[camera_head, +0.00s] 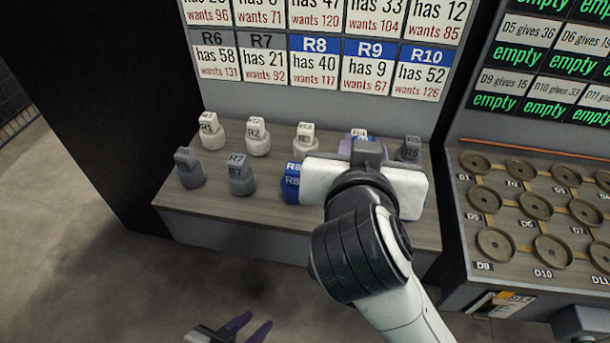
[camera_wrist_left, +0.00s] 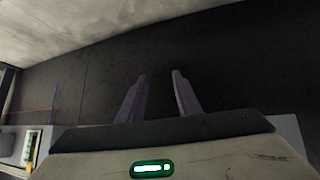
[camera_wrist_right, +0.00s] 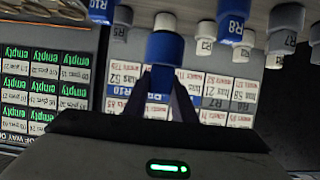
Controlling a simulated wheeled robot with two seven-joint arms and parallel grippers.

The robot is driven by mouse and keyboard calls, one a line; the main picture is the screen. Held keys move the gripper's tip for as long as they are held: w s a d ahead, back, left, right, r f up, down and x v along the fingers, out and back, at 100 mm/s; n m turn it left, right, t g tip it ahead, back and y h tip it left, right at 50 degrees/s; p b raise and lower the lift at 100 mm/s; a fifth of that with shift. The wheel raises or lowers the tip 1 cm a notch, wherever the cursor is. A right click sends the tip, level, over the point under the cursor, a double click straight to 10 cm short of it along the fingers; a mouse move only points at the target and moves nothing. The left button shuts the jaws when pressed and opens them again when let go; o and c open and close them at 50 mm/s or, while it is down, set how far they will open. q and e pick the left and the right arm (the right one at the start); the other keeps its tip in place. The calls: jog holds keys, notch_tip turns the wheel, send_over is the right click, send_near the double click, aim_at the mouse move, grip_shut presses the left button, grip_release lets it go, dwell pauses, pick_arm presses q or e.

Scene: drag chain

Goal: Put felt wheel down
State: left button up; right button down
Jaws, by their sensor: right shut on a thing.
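My right gripper (camera_wrist_right: 163,78) is shut on a blue piece (camera_wrist_right: 166,46) in the right wrist view. No lettering naming a felt wheel can be read on it. I cannot tell whether it rests on the wooden shelf (camera_head: 217,211) or is just above it. My left gripper (camera_head: 259,320) is open and empty low in the head view, away from the shelf. Its spread fingers (camera_wrist_left: 158,92) also show in the left wrist view.
White R1 (camera_head: 211,132), R2 (camera_head: 257,138) and R3 (camera_head: 305,139) stand at the back, with grey R7 (camera_head: 240,176) in front. Grey R5 (camera_head: 409,149) is right of my wrist. A rack of round holders (camera_head: 536,206) stands to the right. A label board (camera_head: 320,73) rises behind.

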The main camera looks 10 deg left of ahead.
notch_tip(320, 180, down, 4)
jog(key=shift+f+b, duration=0.2)
jog(key=shift+b, duration=0.45)
jog(key=shift+f, duration=0.7)
notch_tip(320, 180, down, 4)
jog(key=shift+b, duration=0.8)
jog(key=c, duration=1.9)
grip_release()
jog(key=shift+f, duration=0.15)
jog(key=o, duration=0.4)
jog(key=shift+o, duration=0.2)
